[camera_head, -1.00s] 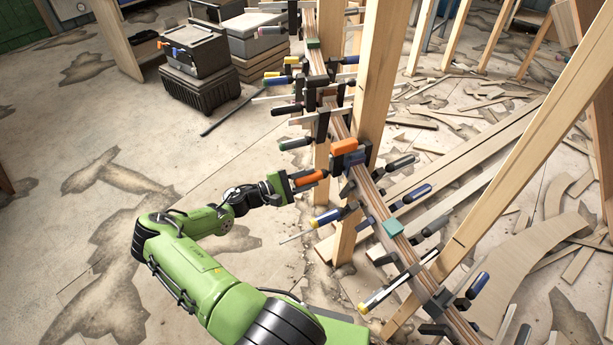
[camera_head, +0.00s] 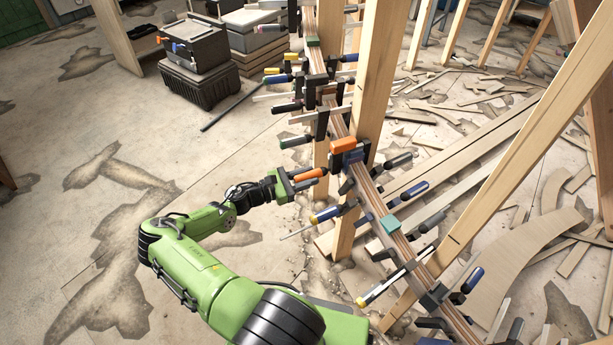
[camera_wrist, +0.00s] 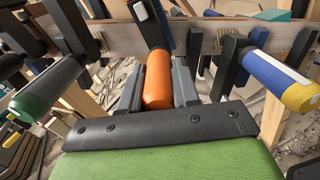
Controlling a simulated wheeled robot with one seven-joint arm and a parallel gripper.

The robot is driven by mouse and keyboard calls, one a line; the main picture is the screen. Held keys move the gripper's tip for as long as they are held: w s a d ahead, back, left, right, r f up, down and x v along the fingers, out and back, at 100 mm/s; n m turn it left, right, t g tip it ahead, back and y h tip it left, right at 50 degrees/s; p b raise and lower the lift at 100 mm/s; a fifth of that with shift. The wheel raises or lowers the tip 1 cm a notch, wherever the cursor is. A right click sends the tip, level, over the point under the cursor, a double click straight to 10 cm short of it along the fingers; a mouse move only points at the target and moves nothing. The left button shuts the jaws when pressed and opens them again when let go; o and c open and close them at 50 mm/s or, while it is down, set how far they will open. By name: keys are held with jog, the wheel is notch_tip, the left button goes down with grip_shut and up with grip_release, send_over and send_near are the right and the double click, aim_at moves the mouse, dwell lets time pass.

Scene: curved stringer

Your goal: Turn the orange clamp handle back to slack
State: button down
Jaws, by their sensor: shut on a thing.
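The orange clamp handle (camera_head: 310,174) sticks out to the left from its clamp on the curved wooden stringer (camera_head: 368,190). My gripper (camera_head: 304,178) is shut on it, with one finger on each side. In the wrist view the orange handle (camera_wrist: 157,85) lies between the two grey fingers of my gripper (camera_wrist: 158,88), and its far end meets a dark clamp bar. An orange block-shaped part (camera_head: 343,145) sits on top of the clamp at the stringer. The handle's near end is hidden by the gripper's black plate.
Wooden posts (camera_head: 375,80) stand close behind. The floor to the left is open.

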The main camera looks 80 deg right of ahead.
dwell(0.4)
jog(key=c, duration=0.8)
grip_release()
jog(key=v, duration=1.5)
jog(key=shift+w+a, duration=0.25)
jog(key=shift+a, duration=0.05)
